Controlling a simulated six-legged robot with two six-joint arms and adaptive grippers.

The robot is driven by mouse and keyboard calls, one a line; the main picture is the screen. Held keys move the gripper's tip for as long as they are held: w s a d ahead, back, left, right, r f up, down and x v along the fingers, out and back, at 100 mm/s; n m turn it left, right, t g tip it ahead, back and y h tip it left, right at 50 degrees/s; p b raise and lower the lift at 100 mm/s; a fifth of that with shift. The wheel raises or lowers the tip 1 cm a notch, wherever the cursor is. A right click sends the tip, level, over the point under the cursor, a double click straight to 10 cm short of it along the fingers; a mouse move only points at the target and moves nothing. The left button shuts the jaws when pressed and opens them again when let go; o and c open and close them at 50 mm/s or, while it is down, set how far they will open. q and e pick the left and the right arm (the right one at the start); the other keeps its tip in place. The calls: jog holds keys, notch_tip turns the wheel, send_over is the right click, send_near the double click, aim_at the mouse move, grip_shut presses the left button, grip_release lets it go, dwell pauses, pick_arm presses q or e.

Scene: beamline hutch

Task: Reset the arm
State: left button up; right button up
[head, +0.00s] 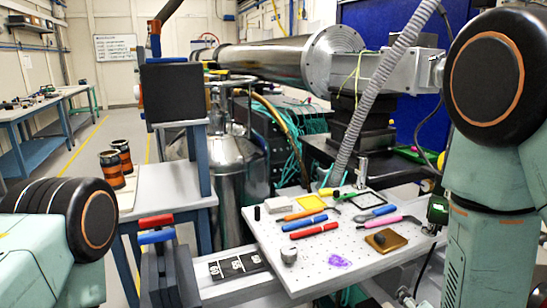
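My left arm (60,235) comes in at the lower left, with a pale green link and a round black joint cap with an orange ring. My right arm (492,150) stands at the right edge, its upper link hanging down from a large black joint with an orange ring. Neither gripper shows in the head view, so I cannot see whether they are open or hold anything.
A white perforated board (330,255) bears several tools, a small metal cylinder (289,256) and a brown plate (386,240). Orange-and-black cylinders (112,170) stand on a table at left. A steel beam pipe (265,62) and hose (378,95) lie behind. The floor aisle at left is clear.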

jog(key=s+a+f+n+g+y, duration=0.2)
jog(key=s+f+n+g, duration=0.3)
jog(key=s+f, duration=0.5)
jog(key=s+a+f+n+g+y, duration=0.1)
jog(key=s+f+n+g, duration=0.4)
jog(key=s+f, duration=0.6)
jog(key=s+a+g, duration=0.1)
jog(key=s, duration=0.5)
jog(key=shift+s+a+f+y, duration=0.2)
jog(key=shift+a+y, duration=0.1)
jog(key=shift+y, duration=0.1)
jog(key=shift+d, duration=0.1)
